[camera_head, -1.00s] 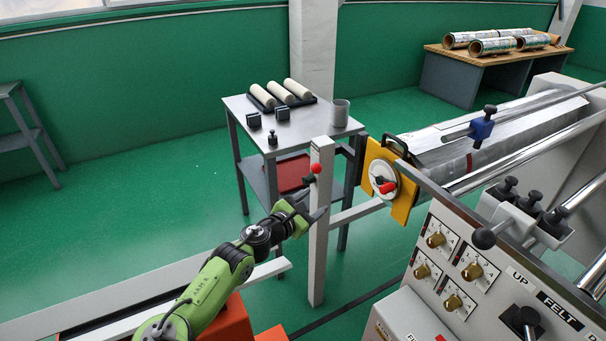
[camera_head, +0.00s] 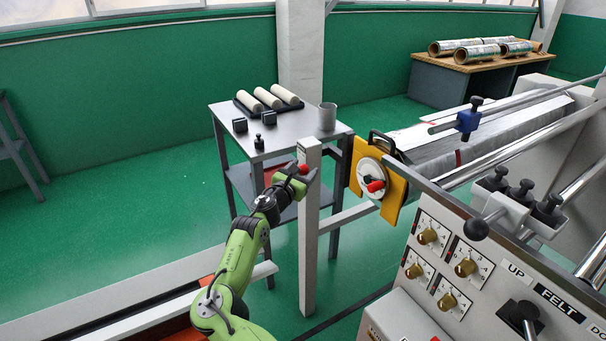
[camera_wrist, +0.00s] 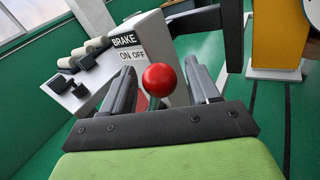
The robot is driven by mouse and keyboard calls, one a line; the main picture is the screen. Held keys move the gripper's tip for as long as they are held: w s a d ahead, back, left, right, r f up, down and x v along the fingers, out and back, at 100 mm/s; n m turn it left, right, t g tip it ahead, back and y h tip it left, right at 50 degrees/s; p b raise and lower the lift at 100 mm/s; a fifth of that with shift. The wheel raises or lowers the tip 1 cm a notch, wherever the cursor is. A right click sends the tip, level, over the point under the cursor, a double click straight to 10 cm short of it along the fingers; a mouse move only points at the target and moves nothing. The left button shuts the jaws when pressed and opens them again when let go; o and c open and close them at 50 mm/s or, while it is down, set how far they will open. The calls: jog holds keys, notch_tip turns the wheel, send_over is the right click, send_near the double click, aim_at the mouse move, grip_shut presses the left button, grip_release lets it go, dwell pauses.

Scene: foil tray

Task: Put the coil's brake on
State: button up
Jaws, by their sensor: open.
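The brake lever's red ball knob (camera_wrist: 159,79) sits between the two open fingers of my gripper (camera_wrist: 163,88) in the wrist view, with clear gaps on both sides. In the head view the knob (camera_head: 304,169) shows beside my gripper (camera_head: 292,178) at the top of the white post (camera_head: 309,230). The post's BRAKE label (camera_wrist: 124,40) with ON and OFF marks is readable in the wrist view. The coil (camera_head: 440,150) lies behind a yellow plate (camera_head: 393,195) with a round white hub and a red handle (camera_head: 375,186).
A grey side table (camera_head: 290,130) with rollers (camera_head: 268,97), small dark blocks and a grey cup (camera_head: 327,116) stands behind the post. The control panel (camera_head: 440,260) fills the lower right. A dark bar stands near my right finger in the wrist view.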

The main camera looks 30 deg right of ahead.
jog(key=shift+d, duration=0.1)
grip_shut()
jog(key=r+p, duration=0.1)
jog(key=p, duration=0.2)
jog(key=shift+w+r+n+y+p, duration=0.1)
jog(key=shift+w+n+y+p, duration=0.2)
jog(key=shift+w+n+p, duration=0.4)
jog(key=shift+p, duration=0.5)
grip_release()
